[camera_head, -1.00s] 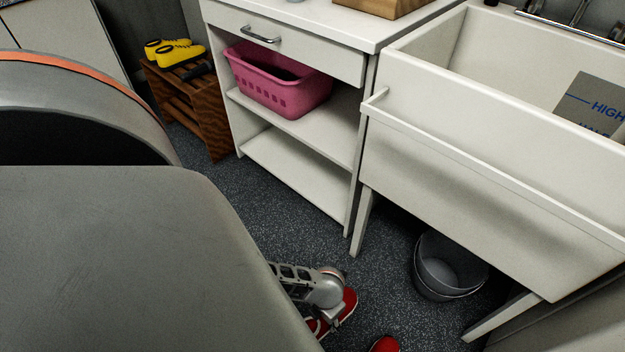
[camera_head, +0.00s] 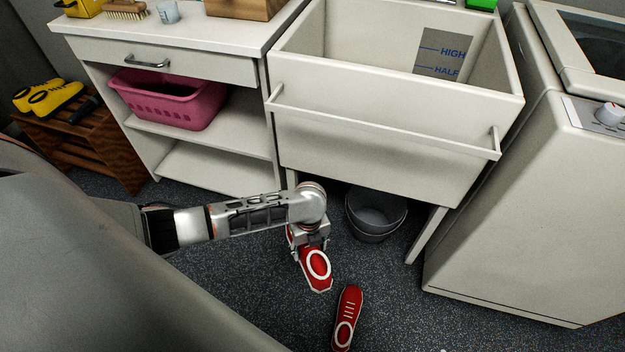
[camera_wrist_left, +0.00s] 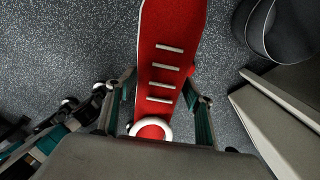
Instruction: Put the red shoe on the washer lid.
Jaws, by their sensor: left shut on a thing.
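A red shoe (camera_head: 315,262) with white trim is held in my left gripper (camera_head: 308,243), above the grey floor. In the left wrist view, the fingers are on both sides of the shoe (camera_wrist_left: 165,65), by its white ring. A second red shoe (camera_head: 347,315) lies on the floor just right of the held one. The washer (camera_head: 510,215) stands at the right; part of its lid (camera_head: 590,42) shows at the top right, cut off by the picture edge. Teal and grey gripper-like parts (camera_wrist_left: 60,130) at the left of the wrist view may be my right gripper; their state is unclear.
A white sink (camera_head: 380,150) with a front rail stands between the shelf unit (camera_head: 215,145) and the washer. A grey bucket (camera_head: 375,215) is under it. A pink basket (camera_head: 165,105) sits on the shelf. Yellow shoes (camera_head: 50,95) stand on a wooden rack (camera_head: 95,150).

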